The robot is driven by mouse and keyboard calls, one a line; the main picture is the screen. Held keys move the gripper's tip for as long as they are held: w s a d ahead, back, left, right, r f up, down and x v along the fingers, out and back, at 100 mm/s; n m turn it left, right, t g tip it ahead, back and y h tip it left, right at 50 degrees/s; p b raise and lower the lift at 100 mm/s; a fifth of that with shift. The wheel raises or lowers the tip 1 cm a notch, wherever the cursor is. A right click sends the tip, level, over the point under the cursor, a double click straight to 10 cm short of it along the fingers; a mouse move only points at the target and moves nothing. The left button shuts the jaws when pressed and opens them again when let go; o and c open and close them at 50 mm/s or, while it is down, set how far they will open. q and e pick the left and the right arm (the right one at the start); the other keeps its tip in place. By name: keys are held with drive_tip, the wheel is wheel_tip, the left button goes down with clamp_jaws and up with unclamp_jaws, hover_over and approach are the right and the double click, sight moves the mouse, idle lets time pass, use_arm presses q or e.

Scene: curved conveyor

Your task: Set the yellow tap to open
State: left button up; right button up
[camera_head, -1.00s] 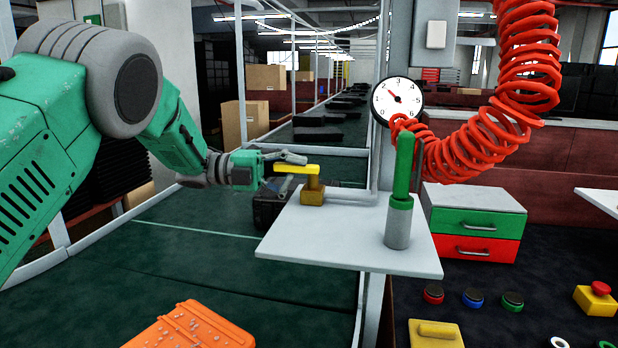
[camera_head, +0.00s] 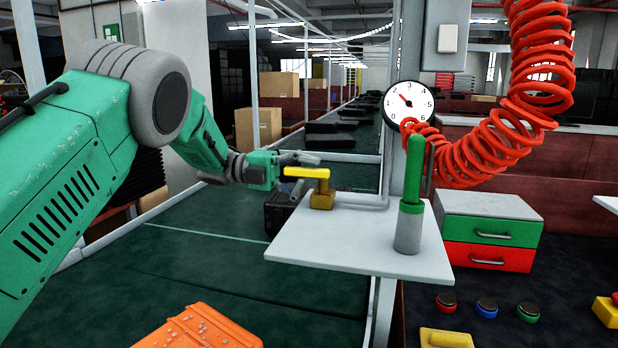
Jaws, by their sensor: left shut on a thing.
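The yellow tap (camera_head: 321,187) stands on a white shelf (camera_head: 345,253), its yellow handle (camera_head: 307,172) pointing left, toward my left gripper. A grey pipe runs from the tap to the right. My left gripper (camera_head: 297,171) is at the free left end of the handle and shut on it, one finger showing just above and behind the handle. The other finger is mostly hidden. My right gripper is not in view.
A green-handled cylinder (camera_head: 409,232) stands on the shelf right of the tap. A round gauge (camera_head: 408,107) and red coiled hose (camera_head: 490,150) are behind it. A black case (camera_head: 283,212) lies beyond the shelf's left edge. An orange case (camera_head: 205,330) is at the front.

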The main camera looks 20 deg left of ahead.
use_arm(q)
drive_tip(key=shift+r, duration=0.4)
drive_tip(key=s+a+f, duration=0.1)
drive_tip(key=a, duration=0.7)
drive_tip(key=shift+a, duration=0.15)
drive_tip(key=shift+d, duration=0.2)
